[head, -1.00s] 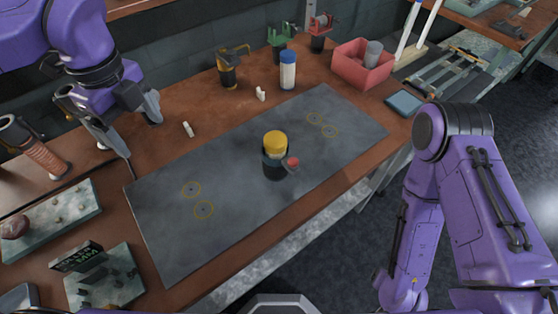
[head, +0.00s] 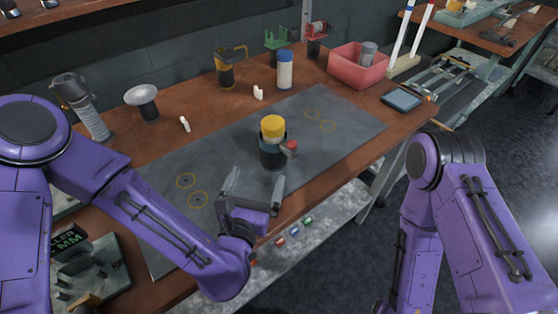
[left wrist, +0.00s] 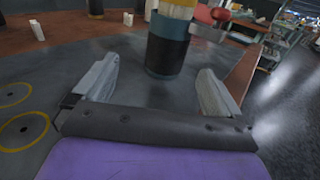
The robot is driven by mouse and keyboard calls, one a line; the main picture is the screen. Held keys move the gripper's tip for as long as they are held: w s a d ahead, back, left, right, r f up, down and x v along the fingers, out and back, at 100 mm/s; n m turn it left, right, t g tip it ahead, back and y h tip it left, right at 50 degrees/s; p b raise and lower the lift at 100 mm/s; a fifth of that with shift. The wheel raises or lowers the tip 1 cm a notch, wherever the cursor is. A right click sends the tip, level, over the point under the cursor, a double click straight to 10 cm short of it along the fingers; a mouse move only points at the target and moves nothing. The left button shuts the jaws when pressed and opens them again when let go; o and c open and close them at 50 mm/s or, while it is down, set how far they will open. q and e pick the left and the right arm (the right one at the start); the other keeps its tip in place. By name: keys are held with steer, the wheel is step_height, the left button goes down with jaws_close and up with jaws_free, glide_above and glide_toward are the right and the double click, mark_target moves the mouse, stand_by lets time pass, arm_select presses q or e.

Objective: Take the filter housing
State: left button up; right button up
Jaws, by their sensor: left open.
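A dark canister (head: 272,156) with a teal band, a yellow top and a red knob on its right side stands upright on the grey mat (head: 230,150). It looks like the filter housing. My left gripper (head: 254,188) is open and empty at the mat's front edge, just in front of the canister. In the left wrist view the canister (left wrist: 167,52) stands ahead, between and beyond the two open fingers (left wrist: 158,68), apart from them. Its top is cut off there. My right arm shows at the right, but its gripper is out of view.
Behind the mat stand a blue-capped white bottle (head: 285,70), a black-and-yellow pot (head: 230,70) and small white pieces (head: 258,92). A red bin (head: 357,68) and a dark tablet-like pad (head: 401,100) are at the right. The mat around the canister is clear.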

mark_target(270, 158)
arm_select(q)
steer(key=shift+s+d+h, duration=0.15)
steer(key=shift+d+h, duration=0.15)
steer(key=shift+d, duration=0.2)
steer(key=p+x, duration=0.4)
steer(key=x, duration=0.5)
steer(key=shift+w+r, duration=0.15)
steer(key=shift+w, duration=0.2)
steer(key=shift+w+d, duration=0.1)
steer(key=shift+w, duration=0.3)
steer(key=c, duration=1.1)
